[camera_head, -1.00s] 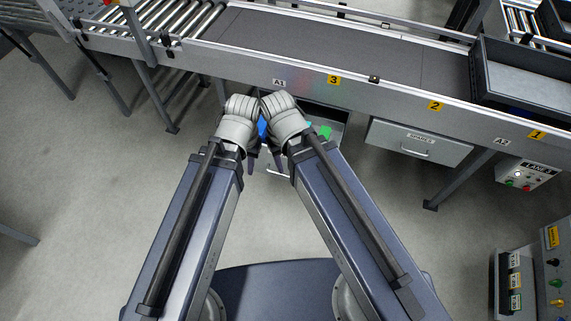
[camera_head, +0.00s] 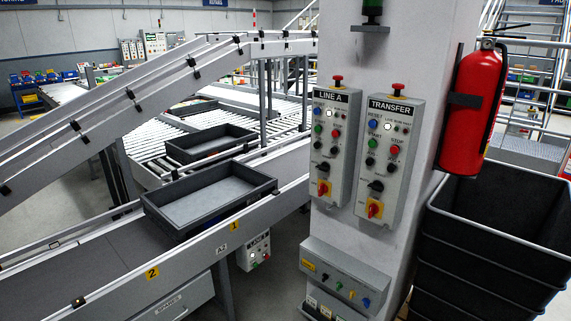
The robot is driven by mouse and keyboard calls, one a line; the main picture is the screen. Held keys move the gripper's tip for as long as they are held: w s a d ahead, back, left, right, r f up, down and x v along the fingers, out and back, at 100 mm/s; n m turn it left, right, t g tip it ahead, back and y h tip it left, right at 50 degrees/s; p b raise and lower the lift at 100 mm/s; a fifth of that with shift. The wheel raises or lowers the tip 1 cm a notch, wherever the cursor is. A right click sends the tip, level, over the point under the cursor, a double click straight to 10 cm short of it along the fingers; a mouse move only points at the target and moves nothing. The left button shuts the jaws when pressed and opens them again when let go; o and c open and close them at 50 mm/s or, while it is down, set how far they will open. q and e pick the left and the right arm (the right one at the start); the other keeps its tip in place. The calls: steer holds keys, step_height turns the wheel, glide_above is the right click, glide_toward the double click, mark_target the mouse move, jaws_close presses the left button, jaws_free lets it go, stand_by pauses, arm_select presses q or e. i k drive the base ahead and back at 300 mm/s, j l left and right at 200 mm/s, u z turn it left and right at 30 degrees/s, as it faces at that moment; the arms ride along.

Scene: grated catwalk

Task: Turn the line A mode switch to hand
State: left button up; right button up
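The LINE A control box (camera_head: 334,145) is a pale grey panel on the front of a white column. It has a red mushroom button on top and several coloured buttons. Low on it is a black knob (camera_head: 322,167), which looks like a selector switch; its position and small lettering are too small to read. Neither of my grippers shows in the head view, and nothing touches the box.
A similar TRANSFER box (camera_head: 388,158) is just right of it. A lower box with several knobs (camera_head: 343,278) juts from the column. A fire extinguisher (camera_head: 474,110) and stacked black bins (camera_head: 495,240) stand right. A conveyor with grey trays (camera_head: 208,197) is left.

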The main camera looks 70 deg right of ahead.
mark_target(324, 167)
steer(key=z, duration=2.8)
steer(key=i, duration=0.2)
steer(key=l+z, duration=0.05)
